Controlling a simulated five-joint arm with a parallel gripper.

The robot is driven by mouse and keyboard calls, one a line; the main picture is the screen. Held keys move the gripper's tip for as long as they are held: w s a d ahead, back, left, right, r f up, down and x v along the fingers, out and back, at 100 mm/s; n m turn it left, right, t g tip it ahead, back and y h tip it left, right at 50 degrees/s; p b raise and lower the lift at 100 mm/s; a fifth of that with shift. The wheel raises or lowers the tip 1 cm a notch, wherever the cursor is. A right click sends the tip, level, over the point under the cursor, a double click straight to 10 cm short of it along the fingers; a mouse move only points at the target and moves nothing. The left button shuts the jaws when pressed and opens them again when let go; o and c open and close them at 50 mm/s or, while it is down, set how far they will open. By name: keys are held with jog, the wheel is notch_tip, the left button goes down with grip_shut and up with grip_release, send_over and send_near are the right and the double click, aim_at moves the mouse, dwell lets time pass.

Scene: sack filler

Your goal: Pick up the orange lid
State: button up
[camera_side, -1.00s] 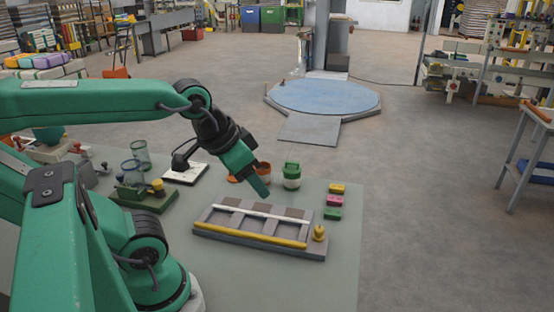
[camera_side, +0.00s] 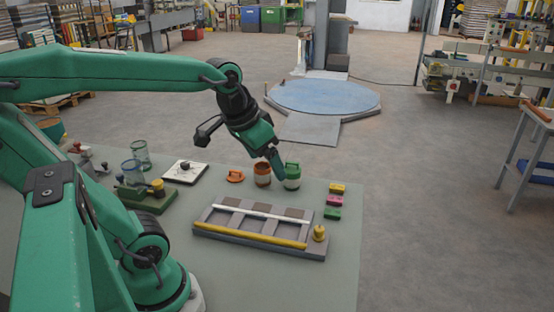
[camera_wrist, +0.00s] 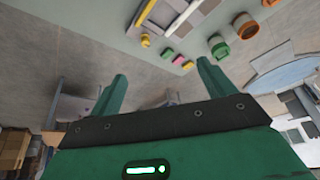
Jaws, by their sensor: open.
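The orange lid (camera_side: 235,176) lies flat on the grey-green bench, left of an open orange jar (camera_side: 262,178) in the side view. In the wrist view the lid (camera_wrist: 270,2) is cut off at the top edge, beside the orange jar (camera_wrist: 246,27). My gripper (camera_side: 279,176) is tilted down and right in the side view, its tip overlapping the green jar. In the wrist view my gripper (camera_wrist: 161,70) has its fingers spread wide with nothing between them. The lid is away from the fingers.
A green-lidded jar (camera_side: 292,180) stands right of the orange jar. A grey tray (camera_side: 260,239) with white and yellow bars lies in front. Small yellow, pink and green blocks (camera_side: 335,201) sit at the right. A white pad (camera_side: 184,172) lies left of the lid.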

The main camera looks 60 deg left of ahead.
jog(key=w+a+f+n+g, duration=0.1)
jog(key=w+a+n+g, duration=0.1)
jog(key=w+a, duration=0.5)
jog(key=n+g, duration=0.3)
send_near(235, 174)
jog(key=shift+d+r+h, duration=0.3)
jog(key=shift+d+r, duration=0.15)
jog(key=shift+d, duration=0.25)
jog(key=shift+s+a+f, duration=0.15)
jog(key=shift+a+f, duration=0.15)
jog(key=shift+a, duration=0.1)
jog(key=shift+f, duration=1.35)
jog(key=shift+f, duration=0.1)
jog(key=shift+f, duration=2.45)
jog(key=shift+c, duration=0.2)
